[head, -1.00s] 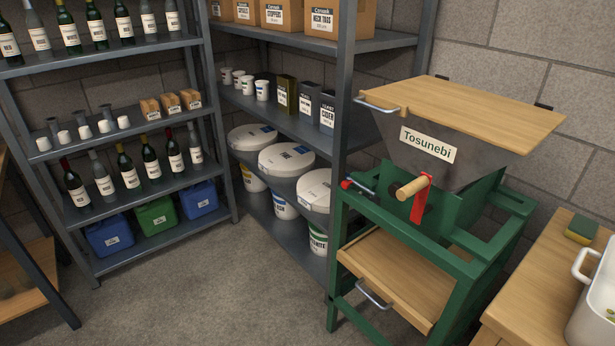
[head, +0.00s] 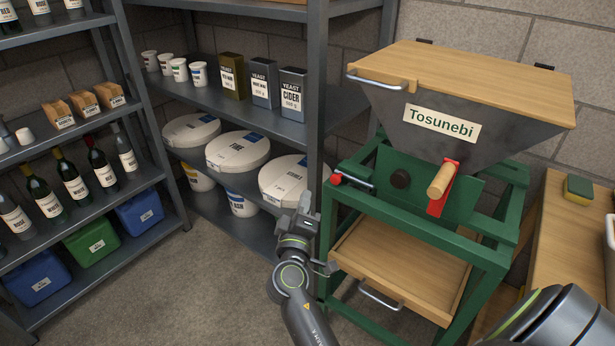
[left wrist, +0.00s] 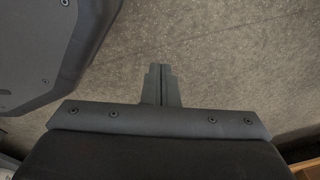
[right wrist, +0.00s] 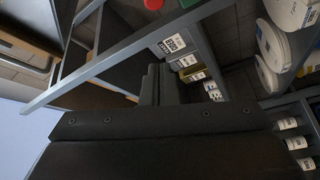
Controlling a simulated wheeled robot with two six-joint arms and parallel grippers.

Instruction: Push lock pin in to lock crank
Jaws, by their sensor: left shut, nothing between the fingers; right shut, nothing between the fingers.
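The green mill has a crank with a red arm (head: 437,200) and a wooden handle (head: 441,180) on its front. The lock pin, taken to be the thin metal rod with a red knob (head: 336,179), is at the frame's upper left corner. I cannot tell how deep it sits. The red knob also shows at the top of the right wrist view (right wrist: 153,4). My right gripper (head: 307,198) is shut and empty, left of and a little below the knob, apart from it. My left gripper (left wrist: 161,84) is shut and empty over bare floor, outside the head view.
The hopper (head: 410,125) has a wooden lid (head: 480,80). A wooden drawer (head: 400,260) sits below the crank. A grey shelf post (head: 316,100) and white-lidded buckets (head: 238,150) stand close to my right gripper. A wooden table (head: 570,225) with a sponge (head: 578,187) is at right.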

